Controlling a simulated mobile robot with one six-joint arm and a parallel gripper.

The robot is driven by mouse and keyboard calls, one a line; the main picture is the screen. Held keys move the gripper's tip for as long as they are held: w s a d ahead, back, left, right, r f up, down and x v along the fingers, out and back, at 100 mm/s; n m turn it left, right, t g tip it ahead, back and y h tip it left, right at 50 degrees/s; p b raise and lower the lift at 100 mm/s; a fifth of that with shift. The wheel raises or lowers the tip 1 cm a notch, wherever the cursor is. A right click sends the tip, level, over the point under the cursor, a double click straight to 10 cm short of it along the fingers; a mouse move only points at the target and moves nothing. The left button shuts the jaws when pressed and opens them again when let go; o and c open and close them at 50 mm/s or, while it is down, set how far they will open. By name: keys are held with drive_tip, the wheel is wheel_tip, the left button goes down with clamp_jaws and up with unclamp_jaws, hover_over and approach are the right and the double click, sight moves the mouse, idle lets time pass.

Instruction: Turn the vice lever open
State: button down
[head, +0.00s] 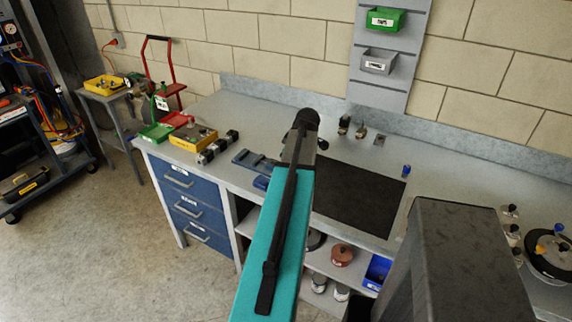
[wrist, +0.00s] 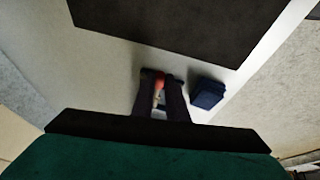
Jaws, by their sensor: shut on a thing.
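The vice is blue and sits at the bench's front edge; parts of it (head: 262,182) show beside my teal arm in the head view. In the wrist view a blue block (wrist: 207,93), which looks like part of the vice, lies just right of the fingers. My gripper (wrist: 161,80) is shut on a thin lever (wrist: 159,84) with a red end, which shows between its two dark fingers. How far the lever is turned cannot be told. In the head view the fingers and lever are hidden behind my arm.
A black mat (head: 358,195) lies on the grey bench right of my arm and also shows in the wrist view (wrist: 190,25). A yellow box (head: 193,138) and a green tray (head: 156,132) stand at the bench's left end.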

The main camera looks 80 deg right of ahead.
drive_tip(key=shift+w, duration=0.2)
drive_tip(key=c, duration=1.8)
unclamp_jaws()
drive_tip(key=shift+d, duration=0.1)
drive_tip(key=shift+o, duration=0.3)
drive_tip(key=shift+s, duration=0.1)
drive_tip(key=b+v, duration=0.2)
drive_tip(key=v, duration=1.1)
drive_tip(key=shift+s+r+b, duration=0.15)
drive_tip(key=shift+r+b, duration=0.2)
drive_tip(key=shift+b, duration=0.05)
